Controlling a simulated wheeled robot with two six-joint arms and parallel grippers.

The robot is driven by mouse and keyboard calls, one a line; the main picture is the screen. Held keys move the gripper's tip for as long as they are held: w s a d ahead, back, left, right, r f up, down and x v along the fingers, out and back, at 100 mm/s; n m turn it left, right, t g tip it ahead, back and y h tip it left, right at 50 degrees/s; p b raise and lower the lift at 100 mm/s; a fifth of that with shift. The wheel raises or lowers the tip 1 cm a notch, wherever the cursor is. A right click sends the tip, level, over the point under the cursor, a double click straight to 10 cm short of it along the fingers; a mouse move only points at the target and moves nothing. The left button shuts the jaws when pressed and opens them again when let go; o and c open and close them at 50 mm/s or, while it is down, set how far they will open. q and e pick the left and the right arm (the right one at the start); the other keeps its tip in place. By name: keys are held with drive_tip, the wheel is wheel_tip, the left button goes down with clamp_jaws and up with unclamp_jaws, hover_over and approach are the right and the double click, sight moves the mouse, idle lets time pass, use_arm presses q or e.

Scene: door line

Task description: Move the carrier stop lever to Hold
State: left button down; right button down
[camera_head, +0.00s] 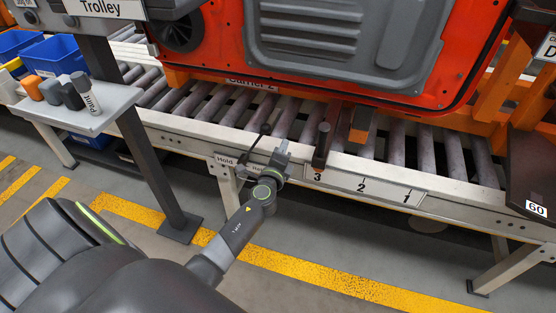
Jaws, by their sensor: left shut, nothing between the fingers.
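The carrier stop lever (257,138) is a thin dark rod with a black knob, on the near rail of the roller conveyor. Below it is a plate with a Hold label (226,160) on the left and a second label on the right, partly hidden by my gripper. I cannot tell the lever's exact setting. My left gripper (283,148) is shut and empty, just right of the lever; I cannot tell if they touch. The orange carrier (345,62) with a grey door panel stands on the rollers behind. My right gripper is not in view.
A dark upright block (322,146) stands on the rail above the number 3. A grey post (150,160) and a small shelf (88,112) with bottles stand at the left. Blue bins (55,55) are farther left. The floor before the conveyor is clear, with yellow stripes.

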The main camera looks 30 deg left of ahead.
use_arm(q)
drive_tip(key=a, duration=0.2)
drive_tip(key=a+r+p, duration=0.1)
drive_tip(key=a, duration=0.1)
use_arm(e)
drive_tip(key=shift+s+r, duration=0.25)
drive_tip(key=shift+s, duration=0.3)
use_arm(q)
drive_tip(key=shift+r, duration=0.15)
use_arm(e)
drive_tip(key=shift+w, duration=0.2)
